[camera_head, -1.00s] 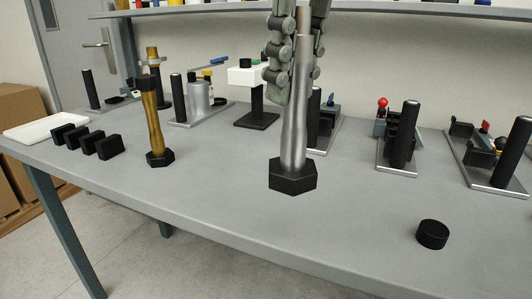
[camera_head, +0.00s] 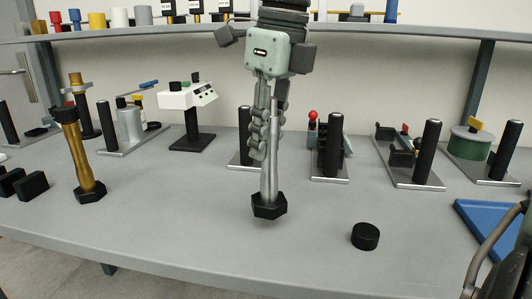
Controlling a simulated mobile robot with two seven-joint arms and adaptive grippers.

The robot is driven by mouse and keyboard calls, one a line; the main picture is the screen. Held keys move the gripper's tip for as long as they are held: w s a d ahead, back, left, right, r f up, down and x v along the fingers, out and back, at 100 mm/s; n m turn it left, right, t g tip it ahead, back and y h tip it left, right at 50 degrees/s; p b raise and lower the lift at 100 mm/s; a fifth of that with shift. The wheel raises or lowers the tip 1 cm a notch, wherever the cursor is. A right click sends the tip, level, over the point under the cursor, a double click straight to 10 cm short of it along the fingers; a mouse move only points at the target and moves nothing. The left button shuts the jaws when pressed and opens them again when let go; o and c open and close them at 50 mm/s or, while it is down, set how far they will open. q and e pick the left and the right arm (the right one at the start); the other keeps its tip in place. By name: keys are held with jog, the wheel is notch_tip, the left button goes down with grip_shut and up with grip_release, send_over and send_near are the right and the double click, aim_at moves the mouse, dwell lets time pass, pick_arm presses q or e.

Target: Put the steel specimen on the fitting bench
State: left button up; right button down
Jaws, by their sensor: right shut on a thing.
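The steel specimen (camera_head: 270,172) is a silver rod, narrower in its middle, with a black hexagonal foot. It stands nearly upright in the middle of the view, over the grey bench top (camera_head: 200,232). I cannot tell whether its foot touches the surface. My right gripper (camera_head: 268,138) points down from above and is shut on the upper part of the rod, partly hiding it. My left gripper is not in view. A brass-coloured specimen (camera_head: 78,155) with black ends stands at the left of the bench.
A black cap (camera_head: 365,236) lies right of the steel specimen. Several fixtures with black posts line the back, including a white-headed device (camera_head: 190,97). Black blocks (camera_head: 30,185) sit at the left, a blue tray (camera_head: 487,225) at the right. A shelf runs above. The front middle is clear.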

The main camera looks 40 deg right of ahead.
jog(key=shift+f, duration=1.5)
jog(key=c, duration=1.8)
grip_release()
jog(key=shift+f, duration=0.1)
jog(key=o, duration=0.3)
jog(key=shift+o, duration=0.9)
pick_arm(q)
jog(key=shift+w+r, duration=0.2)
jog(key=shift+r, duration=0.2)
